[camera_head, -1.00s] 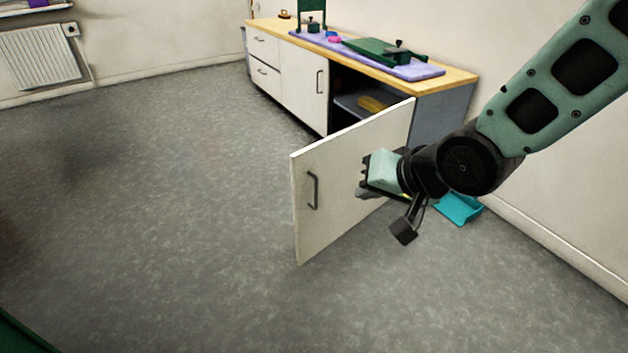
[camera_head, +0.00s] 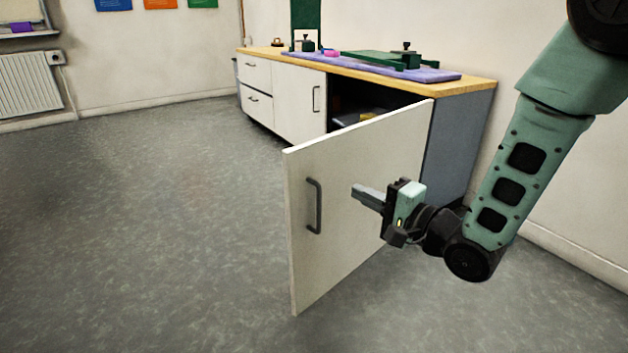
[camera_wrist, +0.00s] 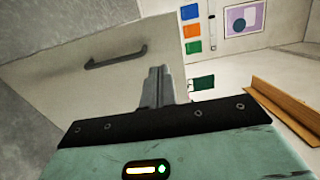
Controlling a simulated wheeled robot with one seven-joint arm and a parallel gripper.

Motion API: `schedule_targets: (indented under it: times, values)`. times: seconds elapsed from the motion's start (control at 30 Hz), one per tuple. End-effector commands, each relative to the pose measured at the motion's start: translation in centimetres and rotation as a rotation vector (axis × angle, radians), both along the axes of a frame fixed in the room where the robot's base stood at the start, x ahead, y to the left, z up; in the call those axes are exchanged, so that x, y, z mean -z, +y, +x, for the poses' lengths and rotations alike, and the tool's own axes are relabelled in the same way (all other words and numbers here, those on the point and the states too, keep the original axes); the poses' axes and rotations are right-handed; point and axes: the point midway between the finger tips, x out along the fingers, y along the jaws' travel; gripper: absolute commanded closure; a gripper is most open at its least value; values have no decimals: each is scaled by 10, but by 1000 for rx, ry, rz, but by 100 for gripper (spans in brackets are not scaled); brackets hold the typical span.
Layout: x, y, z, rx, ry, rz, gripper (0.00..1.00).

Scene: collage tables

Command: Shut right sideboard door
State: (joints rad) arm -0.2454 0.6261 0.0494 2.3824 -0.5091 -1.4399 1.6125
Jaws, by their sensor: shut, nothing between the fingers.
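The right sideboard door (camera_head: 350,205) is white and stands wide open, swung out from the right end of the sideboard (camera_head: 462,125). Its dark bar handle (camera_head: 314,206) is near the door's free edge, on the face towards me. My gripper (camera_head: 356,190) is shut and empty, in front of this outer face, to the right of the handle. I cannot tell whether the fingertips touch the door. In the wrist view the shut fingers (camera_wrist: 156,75) lie over the door panel (camera_wrist: 70,95), with the handle (camera_wrist: 116,57) beyond them to the left.
The sideboard top carries a purple mat (camera_head: 430,74) with a green tool (camera_head: 385,59) on it. The left door (camera_head: 298,103) and drawers (camera_head: 257,72) are closed. A shelf shows in the dark open compartment (camera_head: 350,98). The grey floor (camera_head: 180,220) left of the door is clear.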

Motion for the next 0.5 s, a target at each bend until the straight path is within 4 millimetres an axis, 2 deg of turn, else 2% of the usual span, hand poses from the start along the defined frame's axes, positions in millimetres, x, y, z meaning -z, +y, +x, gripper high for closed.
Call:
schedule_targets:
  times: [0.17, 0.5]
  values:
    - [1, 15, 13, -3, -4, 1, 100]
    - [3, 65, 61, -4, -6, 1, 100]
